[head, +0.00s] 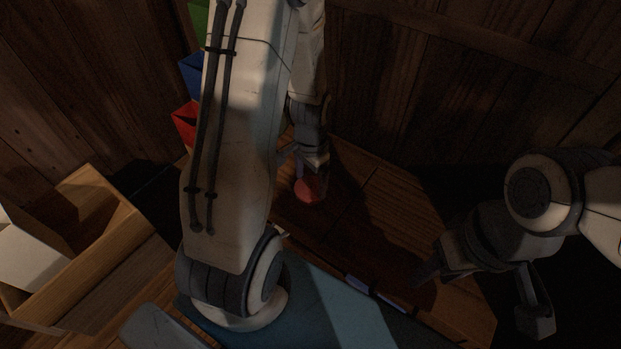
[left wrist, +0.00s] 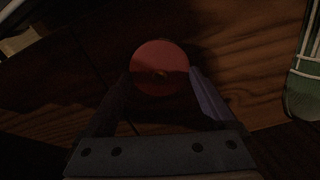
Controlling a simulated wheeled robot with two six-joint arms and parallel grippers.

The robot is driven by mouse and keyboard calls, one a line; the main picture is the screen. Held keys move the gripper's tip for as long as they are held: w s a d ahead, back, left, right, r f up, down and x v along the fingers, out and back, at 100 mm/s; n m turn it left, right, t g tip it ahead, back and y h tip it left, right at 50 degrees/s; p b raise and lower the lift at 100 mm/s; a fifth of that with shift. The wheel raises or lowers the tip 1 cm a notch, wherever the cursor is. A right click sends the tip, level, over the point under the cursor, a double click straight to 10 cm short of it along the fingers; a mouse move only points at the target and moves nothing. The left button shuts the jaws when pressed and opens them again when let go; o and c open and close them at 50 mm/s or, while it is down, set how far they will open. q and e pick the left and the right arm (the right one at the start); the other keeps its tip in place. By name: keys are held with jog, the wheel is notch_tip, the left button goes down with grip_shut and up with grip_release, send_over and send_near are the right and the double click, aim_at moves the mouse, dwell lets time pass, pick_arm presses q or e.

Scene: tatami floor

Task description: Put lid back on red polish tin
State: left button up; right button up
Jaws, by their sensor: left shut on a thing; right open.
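A red round piece (head: 307,189) is at my left gripper (head: 310,176), low over the wooden tabletop, in the head view. No separate second part shows. My right gripper (head: 482,292) is open and empty at the right, by the table's edge.
A blue-grey mat (head: 315,310) lies at the front. A wooden crate (head: 105,250) stands at the left. Red (head: 184,122) and blue (head: 191,76) things are partly hidden behind my left arm. A green thing with pale lines (left wrist: 304,85) is at the wrist view's right edge.

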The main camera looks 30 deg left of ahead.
dwell(0.6)
dwell(0.3)
pick_arm(q)
jog(key=o, duration=1)
jog(key=shift+c, duration=0.2)
jog(key=shift+r+p, duration=0.1)
jog(key=shift+p, duration=0.3)
jog(key=shift+r+p, duration=3.4)
jog(key=shift+p, duration=0.15)
grip_shut()
